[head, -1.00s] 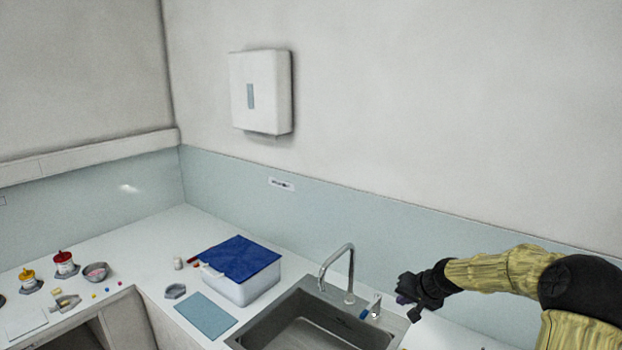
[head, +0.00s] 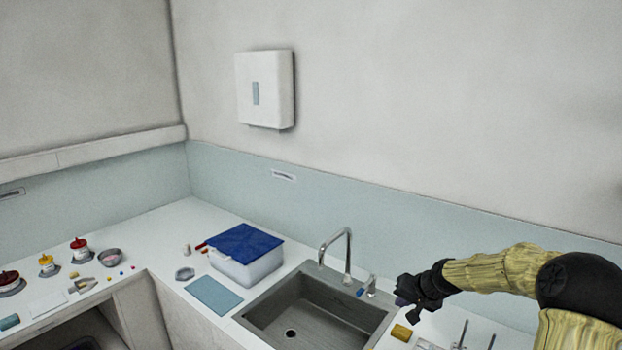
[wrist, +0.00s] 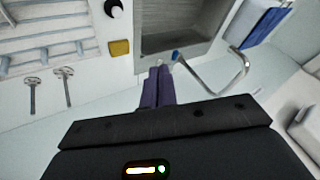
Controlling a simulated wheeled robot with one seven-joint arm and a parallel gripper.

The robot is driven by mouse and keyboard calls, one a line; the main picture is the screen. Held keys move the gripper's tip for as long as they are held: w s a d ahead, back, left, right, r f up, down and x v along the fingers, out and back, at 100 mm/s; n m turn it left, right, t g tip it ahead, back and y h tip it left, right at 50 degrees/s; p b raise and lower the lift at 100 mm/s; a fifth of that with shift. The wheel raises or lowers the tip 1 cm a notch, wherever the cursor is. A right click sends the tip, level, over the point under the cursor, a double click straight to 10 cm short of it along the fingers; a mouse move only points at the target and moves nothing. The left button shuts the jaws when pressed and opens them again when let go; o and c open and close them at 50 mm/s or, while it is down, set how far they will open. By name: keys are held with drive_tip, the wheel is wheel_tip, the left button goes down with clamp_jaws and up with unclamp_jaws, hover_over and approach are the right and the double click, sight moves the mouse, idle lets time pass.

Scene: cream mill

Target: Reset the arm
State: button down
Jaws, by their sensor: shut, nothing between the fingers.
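My arm reaches in from the right of the head view, with my gripper (head: 404,290) raised above the counter just right of the sink. In the wrist view my gripper (wrist: 158,72) shows as two purple fingers pressed together with nothing between them. The fingers point toward the sink side of the counter, and no object touches them.
The sink (head: 290,318) with its tall tap (head: 348,250) lies left of my gripper. A yellow sponge (head: 401,333) lies below it. A blue-lidded white box (head: 246,255) stands left of the sink. A dispenser (head: 265,88) hangs on the wall. Space above the counter looks clear.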

drive_tip(key=s+a+f+n+g+h+b, duration=0.1)
drive_tip(key=s+a+f+b, duration=0.1)
drive_tip(key=s, duration=0.8)
drive_tip(key=s+a+f+n+g+h+b, duration=0.1)
drive_tip(key=s+a+f+b, duration=0.2)
drive_tip(key=s, duration=0.7)
drive_tip(key=s+a+f+n+g+h+b, duration=0.1)
drive_tip(key=s+a+f+n+g+b, duration=0.1)
drive_tip(key=s, duration=0.8)
drive_tip(key=a+f+b, duration=0.1)
drive_tip(key=a+b, duration=0.1)
drive_tip(key=shift+s+b, duration=0.3)
drive_tip(key=shift+s, duration=0.05)
drive_tip(key=shift+a, duration=0.1)
